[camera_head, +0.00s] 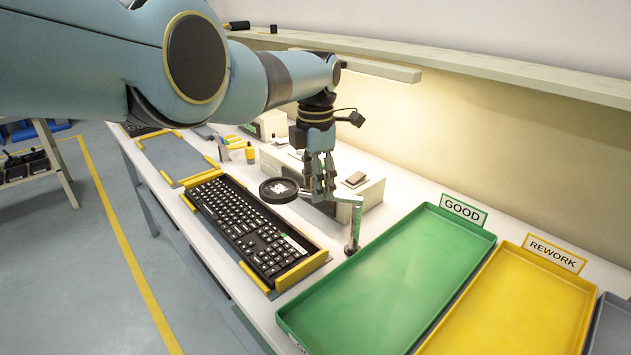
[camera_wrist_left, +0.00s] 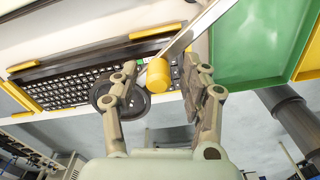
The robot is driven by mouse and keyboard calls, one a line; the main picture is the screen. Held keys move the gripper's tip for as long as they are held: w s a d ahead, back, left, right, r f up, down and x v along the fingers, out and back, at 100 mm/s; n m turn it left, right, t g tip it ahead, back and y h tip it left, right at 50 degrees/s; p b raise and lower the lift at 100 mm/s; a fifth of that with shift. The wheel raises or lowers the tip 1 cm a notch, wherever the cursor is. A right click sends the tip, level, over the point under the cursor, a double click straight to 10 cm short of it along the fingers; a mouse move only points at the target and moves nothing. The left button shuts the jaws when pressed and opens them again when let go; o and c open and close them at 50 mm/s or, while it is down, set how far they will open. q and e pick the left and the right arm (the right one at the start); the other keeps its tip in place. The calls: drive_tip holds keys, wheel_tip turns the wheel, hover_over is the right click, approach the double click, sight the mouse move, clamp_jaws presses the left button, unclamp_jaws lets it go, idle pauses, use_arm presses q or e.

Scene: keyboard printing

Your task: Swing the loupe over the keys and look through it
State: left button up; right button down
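The loupe (camera_head: 279,190) is a round black-rimmed lens on a metal arm (camera_head: 333,197) that runs to an upright post (camera_head: 354,228). In the head view its lens overlaps the rear edge of the black keyboard (camera_head: 240,222), which lies between yellow end holders. My left gripper (camera_head: 322,190) points down at the loupe's arm, just right of the lens. In the left wrist view its open fingers (camera_wrist_left: 160,92) stand either side of the yellow knob (camera_wrist_left: 158,76), with gaps showing. The lens (camera_wrist_left: 132,102) is partly hidden behind one finger. My right gripper is not in view.
A green GOOD tray (camera_head: 395,280) and a yellow REWORK tray (camera_head: 520,305) lie to the right. A shelf (camera_head: 480,62) runs along the wall. An empty grey mat (camera_head: 172,155) lies farther left on the bench.

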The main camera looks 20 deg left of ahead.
use_arm(q)
drive_tip(key=shift+w, duration=0.1)
drive_tip(key=shift+r, duration=0.6)
wheel_tip(320, 180, up, 11)
drive_tip(key=shift+f, duration=0.15)
